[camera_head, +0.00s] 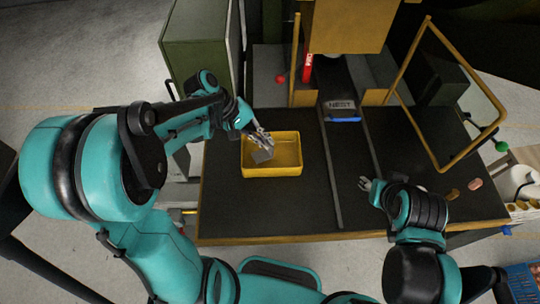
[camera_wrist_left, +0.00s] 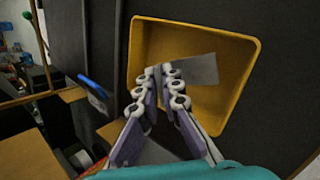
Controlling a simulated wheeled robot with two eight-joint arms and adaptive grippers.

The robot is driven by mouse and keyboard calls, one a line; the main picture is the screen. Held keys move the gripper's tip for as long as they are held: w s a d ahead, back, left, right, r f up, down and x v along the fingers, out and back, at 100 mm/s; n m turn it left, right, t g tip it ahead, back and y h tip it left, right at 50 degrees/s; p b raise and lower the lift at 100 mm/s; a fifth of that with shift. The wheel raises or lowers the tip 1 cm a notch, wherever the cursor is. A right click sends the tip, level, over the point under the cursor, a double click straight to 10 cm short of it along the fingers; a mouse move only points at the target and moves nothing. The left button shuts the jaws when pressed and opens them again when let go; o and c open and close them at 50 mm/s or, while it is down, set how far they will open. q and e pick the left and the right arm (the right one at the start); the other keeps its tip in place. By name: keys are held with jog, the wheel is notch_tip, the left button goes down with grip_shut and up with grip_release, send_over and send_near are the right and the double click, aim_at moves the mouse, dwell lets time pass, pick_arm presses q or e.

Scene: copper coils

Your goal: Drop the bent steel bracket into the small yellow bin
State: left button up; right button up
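The small yellow bin (camera_head: 274,171) stands on the dark tabletop left of centre. The wrist view shows its open inside and wall (camera_wrist_left: 233,92). The bent steel bracket (camera_head: 263,156) is a grey plate over the left part of the bin's opening. My left gripper (camera_head: 262,141) is shut on it. In the left wrist view the fingertips (camera_wrist_left: 163,74) meet at the bracket, and a grey flat part of it (camera_wrist_left: 200,70) sticks out to the right over the bin. I cannot tell whether it touches the bin. My right gripper (camera_head: 366,184) is over the right part of the table, away from the bin; its finger opening is unclear.
A dark conveyor strip (camera_head: 343,155) with a raised rail crosses the table right of the bin. A yellow frame (camera_head: 468,150) stands at the right. Small copper-coloured pieces (camera_head: 474,184) lie at the right edge. The tabletop between bin and rail is clear.

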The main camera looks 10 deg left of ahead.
pick_arm(q)
jog(key=o, duration=0.4)
jog(key=v, duration=0.8)
dwell(0.5)
